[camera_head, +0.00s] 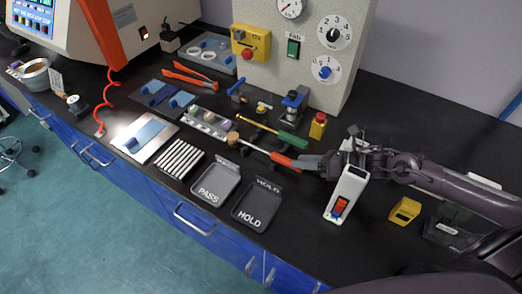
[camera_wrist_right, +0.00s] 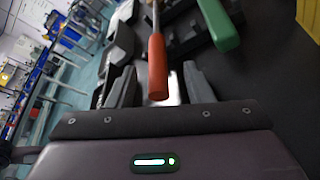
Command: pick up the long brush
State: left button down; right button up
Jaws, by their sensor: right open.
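The long brush (camera_head: 281,160) lies on the black bench with its orange-red handle end toward my right gripper. Its thin shaft runs up-left to a tan head (camera_head: 233,138). My right gripper (camera_head: 308,163) is open at the handle's end. In the right wrist view the orange handle (camera_wrist_right: 157,66) reaches between the two spread fingers (camera_wrist_right: 158,80), with gaps on both sides. I cannot tell if anything touches. My left gripper is not in view.
A green-handled tool (camera_head: 291,140) lies close beside the brush; its handle also shows in the wrist view (camera_wrist_right: 217,25). PASS (camera_head: 200,194) and HOLD (camera_head: 256,207) trays stand in front. A yellow bottle (camera_head: 318,126) and a white box with a red switch (camera_head: 346,191) are near my right gripper.

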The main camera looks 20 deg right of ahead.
aim_at(290, 160)
jog(key=x, duration=0.4)
jog(key=shift+a+p, duration=0.25)
jog(key=shift+p, duration=0.1)
jog(key=c, duration=1)
jog(key=shift+r, duration=0.1)
grip_shut()
